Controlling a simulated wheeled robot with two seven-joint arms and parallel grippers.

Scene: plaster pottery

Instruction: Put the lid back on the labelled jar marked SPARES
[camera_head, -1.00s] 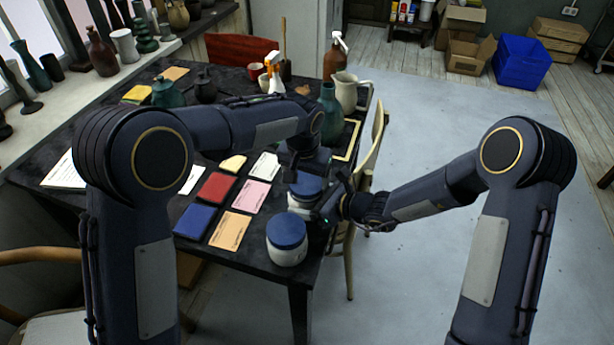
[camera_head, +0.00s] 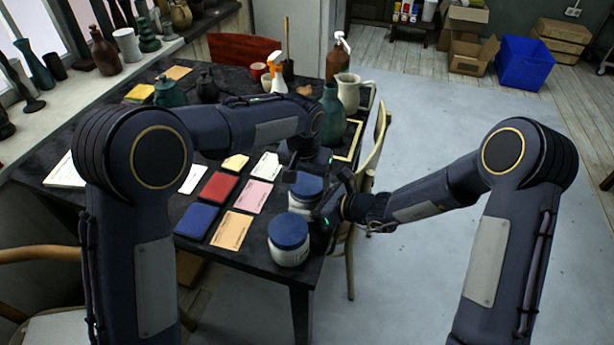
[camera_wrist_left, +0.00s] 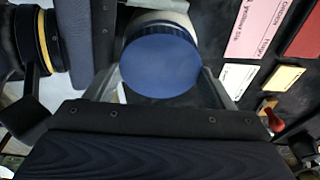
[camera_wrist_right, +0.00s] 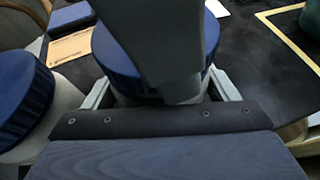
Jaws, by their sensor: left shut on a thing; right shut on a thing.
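Two pale jars with blue lids are near the table's front right corner. The farther jar (camera_head: 300,206) has its blue lid (camera_head: 307,185) on top; I cannot tell whether the lid is fully seated. My left gripper (camera_head: 306,176) comes from behind and is shut on this lid, which also shows between its fingers in the left wrist view (camera_wrist_left: 160,65). My right gripper (camera_head: 318,207) is shut on the jar's body from the right. In the right wrist view the lid (camera_wrist_right: 112,50) is partly covered by my left gripper. No SPARES label is readable.
The nearer jar (camera_head: 289,252), also blue-lidded, stands close in front. Coloured cards and booklets (camera_head: 232,230) lie to the left. A teal bottle (camera_head: 332,115), a cream pitcher (camera_head: 348,92) and a frame stand or lie behind. A chair (camera_head: 372,150) is at the right edge.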

